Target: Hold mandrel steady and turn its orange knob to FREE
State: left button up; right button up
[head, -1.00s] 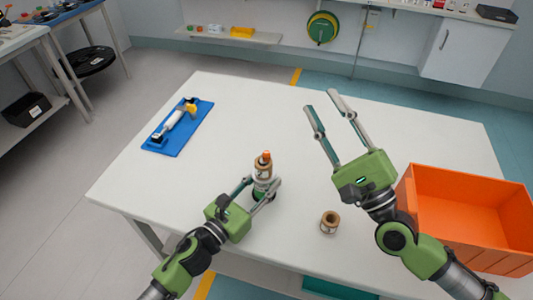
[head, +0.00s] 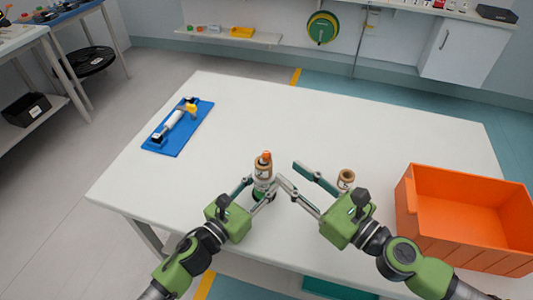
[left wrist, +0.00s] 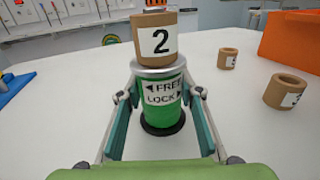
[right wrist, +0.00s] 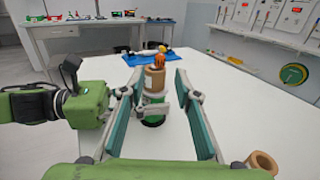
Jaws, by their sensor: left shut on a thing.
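The mandrel stands upright on the table; its green body (left wrist: 162,112) carries a FREE/LOCK label with arrows. A brown core marked 2 (left wrist: 148,40) sits around it, above a metal collar. The orange knob (head: 265,155) is on top and also shows in the right wrist view (right wrist: 160,59). My left gripper (head: 261,189) is shut on the mandrel's body below the core. My right gripper (head: 288,173) is open and empty, just right of the mandrel. In the right wrist view the mandrel is ahead, between the fingers' lines. The knob's setting cannot be read.
One loose core (head: 346,178) stands behind my right gripper. Another (left wrist: 287,91) is on the table nearer the front, hidden in the head view. An orange bin (head: 455,225) is at the right edge. A blue mat (head: 178,128) with a tool lies back left.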

aim_at(267, 152)
jog(key=x, duration=0.9)
jog(key=shift+w, duration=0.1)
grip_shut()
